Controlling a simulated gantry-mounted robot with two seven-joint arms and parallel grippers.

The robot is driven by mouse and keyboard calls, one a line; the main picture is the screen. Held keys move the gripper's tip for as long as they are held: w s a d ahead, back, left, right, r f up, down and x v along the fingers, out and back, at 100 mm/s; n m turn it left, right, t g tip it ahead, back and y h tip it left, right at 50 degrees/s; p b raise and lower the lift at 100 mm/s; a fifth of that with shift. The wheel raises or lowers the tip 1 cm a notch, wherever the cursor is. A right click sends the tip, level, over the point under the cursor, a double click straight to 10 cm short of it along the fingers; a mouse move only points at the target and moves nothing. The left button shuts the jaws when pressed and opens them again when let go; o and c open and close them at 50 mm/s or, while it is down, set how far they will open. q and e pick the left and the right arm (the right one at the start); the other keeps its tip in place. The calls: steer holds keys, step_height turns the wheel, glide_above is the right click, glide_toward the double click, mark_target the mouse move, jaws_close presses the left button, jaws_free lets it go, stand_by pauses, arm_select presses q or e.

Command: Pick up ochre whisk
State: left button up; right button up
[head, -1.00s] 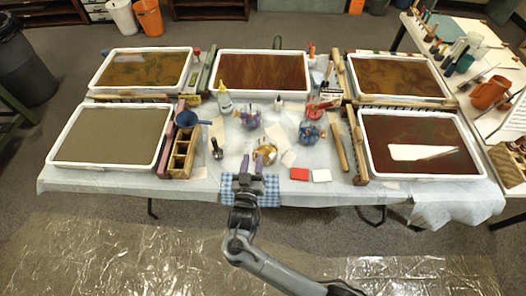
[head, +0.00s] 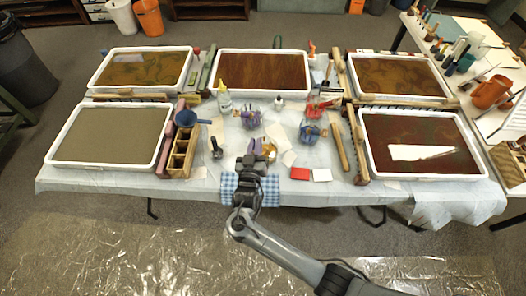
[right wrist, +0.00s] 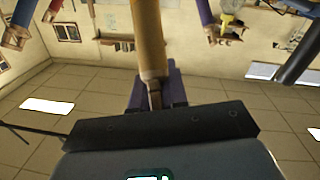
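My right gripper (head: 262,152), with purple fingers, is over the front middle of the table in the head view. A small gold-ochre thing (head: 269,147) shows at its fingertips there. In the right wrist view an ochre handle (right wrist: 149,38), which looks like the ochre whisk's, runs down from the top edge to a narrow brown end. That end lies against the purple finger block of my right gripper (right wrist: 156,90). The handle hides the gap between the fingers, so I cannot tell whether they grip it. The whisk's head is out of view. My left gripper is not in view.
A blue checked cloth (head: 268,192) lies at the front edge. Jars with blue parts (head: 311,131) stand close by. A wooden divided box (head: 183,155) is to the left, a red block (head: 300,173) to the right. Wide marbling trays (head: 365,160) fill both sides.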

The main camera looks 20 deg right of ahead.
jaws_close()
steer(key=shift+r, duration=0.1)
step_height(320, 180, up, 10)
steer(key=p, duration=0.2)
stand_by(0.4)
stand_by(0.8)
